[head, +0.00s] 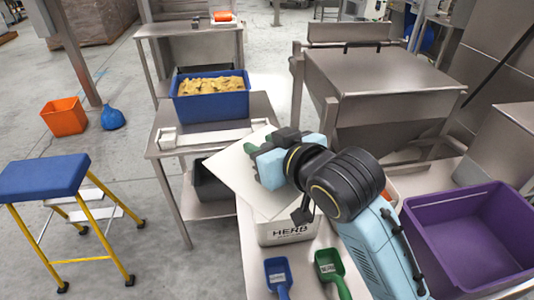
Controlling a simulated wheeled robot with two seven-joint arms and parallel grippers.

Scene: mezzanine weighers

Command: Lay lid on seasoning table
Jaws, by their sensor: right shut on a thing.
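The lid (233,178) is a flat white square panel. My right gripper (254,152) is shut on the lid near its far right edge. The lid is over or just above a white box marked HERB (288,232) and overhangs it to the left; I cannot tell if they touch. The box stands on a light table (302,277), which appears to be the seasoning table. My right arm hides part of the box and of the table's right side. My left gripper is not in view.
A blue scoop (277,273) and a green scoop (329,264) lie at the table's front. A purple bin (470,240) is at right. A blue crate of yellowish food (210,106) stands on a metal table behind. A blue-topped step stool (42,176) is at left.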

